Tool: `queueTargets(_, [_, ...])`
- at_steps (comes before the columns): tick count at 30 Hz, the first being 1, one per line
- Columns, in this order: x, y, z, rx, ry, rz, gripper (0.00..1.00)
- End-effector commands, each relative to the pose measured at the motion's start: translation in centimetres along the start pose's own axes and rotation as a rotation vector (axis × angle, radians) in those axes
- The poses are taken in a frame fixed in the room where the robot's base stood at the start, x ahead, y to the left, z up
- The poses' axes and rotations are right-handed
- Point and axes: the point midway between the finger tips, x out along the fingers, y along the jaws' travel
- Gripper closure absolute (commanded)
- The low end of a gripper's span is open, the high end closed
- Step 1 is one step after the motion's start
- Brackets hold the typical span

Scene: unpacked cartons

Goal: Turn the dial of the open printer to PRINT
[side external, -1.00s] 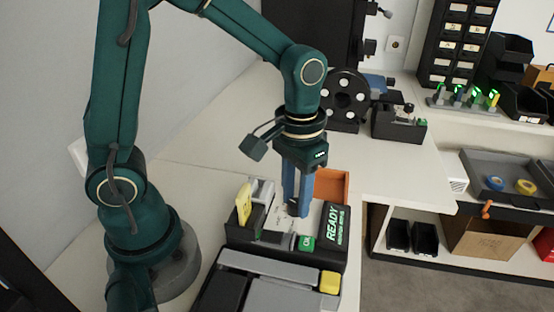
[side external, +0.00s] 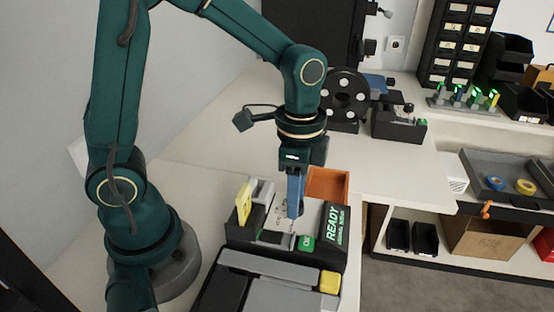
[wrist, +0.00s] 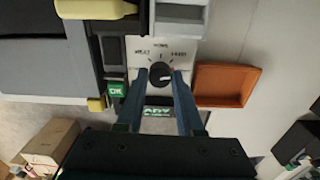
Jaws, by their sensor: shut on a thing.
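The open printer (side external: 318,256) stands on the bench with a green OK button (side external: 306,243) and a lit READY display (side external: 335,224). Its black round dial (wrist: 160,72) sits on a light panel (wrist: 139,54) with small labels around it. The top label looks like HOME; the side labels are blurred. A pale mark on the dial shows, but I cannot tell which label it indicates. My gripper (wrist: 161,76) points down, its blue fingers shut on the dial from both sides. In the side view the fingertips of my gripper (side external: 294,214) hide the dial.
A yellow part (side external: 243,205) stands up at the printer's left. An orange tray (side external: 328,184) lies just behind it, also beside the panel in the wrist view (wrist: 225,84). A black reel (side external: 344,96) stands farther back.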

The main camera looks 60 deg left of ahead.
Motion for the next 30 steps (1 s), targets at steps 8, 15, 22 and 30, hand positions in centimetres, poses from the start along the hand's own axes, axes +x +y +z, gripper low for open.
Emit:
queueTargets(8, [-0.08, -0.04, -0.03, 0.159, 0.002, -0.002, 1.00])
queueTargets(15, [-0.08, -0.04, -0.04, 0.223, 0.002, -0.002, 1.00])
queueTargets(22, [-0.08, -0.04, -0.04, 0.237, 0.002, -0.002, 1.00])
queueTargets(30, [-0.07, -0.03, -0.05, 0.238, 0.002, -0.002, 0.60])
